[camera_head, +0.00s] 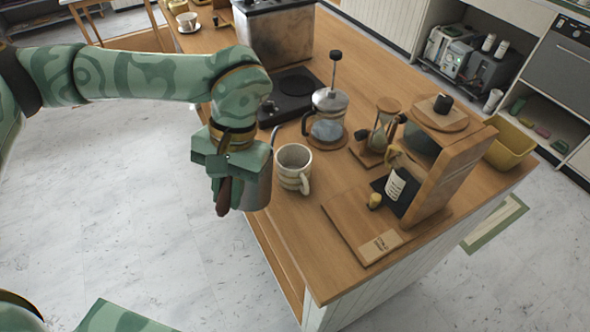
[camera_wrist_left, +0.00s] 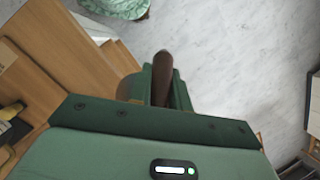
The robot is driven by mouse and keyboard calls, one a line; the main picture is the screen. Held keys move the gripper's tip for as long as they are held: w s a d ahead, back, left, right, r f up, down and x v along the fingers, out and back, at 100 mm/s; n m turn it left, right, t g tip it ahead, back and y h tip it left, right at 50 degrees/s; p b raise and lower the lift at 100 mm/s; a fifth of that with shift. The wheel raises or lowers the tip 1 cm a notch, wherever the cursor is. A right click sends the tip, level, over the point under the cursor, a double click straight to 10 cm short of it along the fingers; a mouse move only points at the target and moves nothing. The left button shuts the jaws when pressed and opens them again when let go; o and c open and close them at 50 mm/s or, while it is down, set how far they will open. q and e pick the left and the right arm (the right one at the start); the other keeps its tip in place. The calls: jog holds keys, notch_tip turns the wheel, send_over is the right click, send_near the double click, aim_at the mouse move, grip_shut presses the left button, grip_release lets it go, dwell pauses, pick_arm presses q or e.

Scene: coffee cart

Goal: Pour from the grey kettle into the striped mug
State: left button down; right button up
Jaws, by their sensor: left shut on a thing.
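My left gripper (camera_head: 224,190) is shut on the brown handle of the grey kettle (camera_head: 258,186), at the left edge of the wooden cart top. The gripper hides much of the kettle; its thin spout rises toward the mug side. In the left wrist view the brown handle (camera_wrist_left: 163,70) stands between the fingers, and the kettle body is mostly hidden. The striped mug (camera_head: 292,170) stands upright on the cart top, just right of the kettle, its handle toward the front. I cannot tell whether anything flows. My right gripper is not in view.
Behind the mug stand a glass French press (camera_head: 328,115) and a black hot plate (camera_head: 292,90). An hourglass-shaped brewer (camera_head: 382,130) and a wooden stand (camera_head: 440,175) with a bottle stand to the right. A yellow bin (camera_head: 510,147) is at the far right.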

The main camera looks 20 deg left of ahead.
pick_arm(q)
jog(key=shift+s+d+r+p, duration=0.25)
jog(key=shift+s+d, duration=0.1)
jog(key=shift+s, duration=0.15)
jog(key=shift+s+d+r+p, duration=0.2)
jog(key=shift+s+d, duration=0.15)
jog(key=shift+s, duration=0.15)
jog(key=shift+s+d+r+p, duration=0.2)
jog(key=shift+s+d, duration=0.2)
jog(key=shift+s, duration=0.2)
jog(key=shift+s+d+r+p, duration=0.1)
jog(key=shift+s+d+p, duration=0.1)
jog(key=shift+s+d, duration=0.3)
jog(key=shift+a, duration=0.1)
jog(key=shift+r+g, duration=0.4)
jog(key=shift+r, duration=0.05)
jog(key=shift+p, duration=0.3)
jog(key=shift+w+r+g, duration=0.1)
jog(key=shift+r+g, duration=0.2)
jog(key=shift+r, duration=0.1)
jog(key=shift+r+p, duration=0.1)
jog(key=shift+p, duration=0.2)
jog(key=shift+r+g, duration=0.3)
